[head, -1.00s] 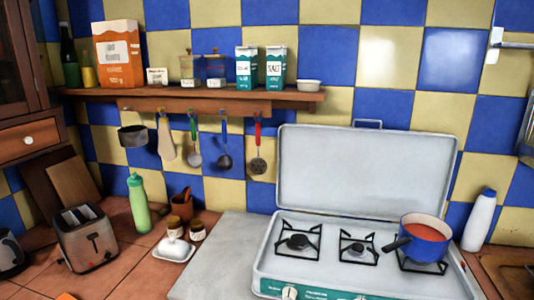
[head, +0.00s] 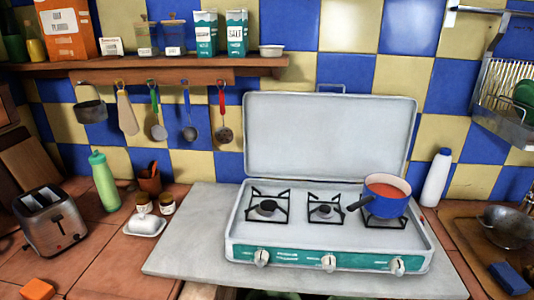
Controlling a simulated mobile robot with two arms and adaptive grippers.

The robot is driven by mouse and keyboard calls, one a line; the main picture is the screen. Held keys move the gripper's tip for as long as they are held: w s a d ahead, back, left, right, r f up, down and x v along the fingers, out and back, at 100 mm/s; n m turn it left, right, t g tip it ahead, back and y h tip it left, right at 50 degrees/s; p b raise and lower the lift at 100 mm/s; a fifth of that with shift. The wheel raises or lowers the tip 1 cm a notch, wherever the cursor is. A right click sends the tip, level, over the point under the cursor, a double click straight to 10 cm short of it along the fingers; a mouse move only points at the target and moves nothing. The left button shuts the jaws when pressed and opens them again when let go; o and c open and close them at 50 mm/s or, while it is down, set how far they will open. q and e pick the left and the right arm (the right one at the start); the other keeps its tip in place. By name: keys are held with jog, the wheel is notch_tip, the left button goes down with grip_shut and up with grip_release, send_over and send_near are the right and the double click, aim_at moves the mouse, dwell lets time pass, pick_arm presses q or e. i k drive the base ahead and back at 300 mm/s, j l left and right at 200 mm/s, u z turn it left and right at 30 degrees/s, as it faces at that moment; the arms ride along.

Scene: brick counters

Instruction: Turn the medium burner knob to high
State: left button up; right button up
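A white camping stove (head: 332,222) with a raised lid (head: 330,137) stands on a grey slab. Its teal front panel carries three white knobs: a left knob (head: 262,257), a middle knob (head: 328,262) and a right knob (head: 397,265). The left burner (head: 267,208) and the middle burner (head: 325,211) are bare. A blue pot (head: 388,206) with red contents sits on the right burner, its dark handle pointing left. I cannot read the panel labels, so which knob is medium is unclear. Neither of my grippers shows.
The grey slab (head: 190,240) is clear left of the stove. A toaster (head: 50,222), a green bottle (head: 104,182) and a white butter dish (head: 146,224) stand further left. A white bottle (head: 437,178) and a metal bowl (head: 506,228) are on the right.

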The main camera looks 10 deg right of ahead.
aim_at(395, 265)
jog(key=z, duration=1.25)
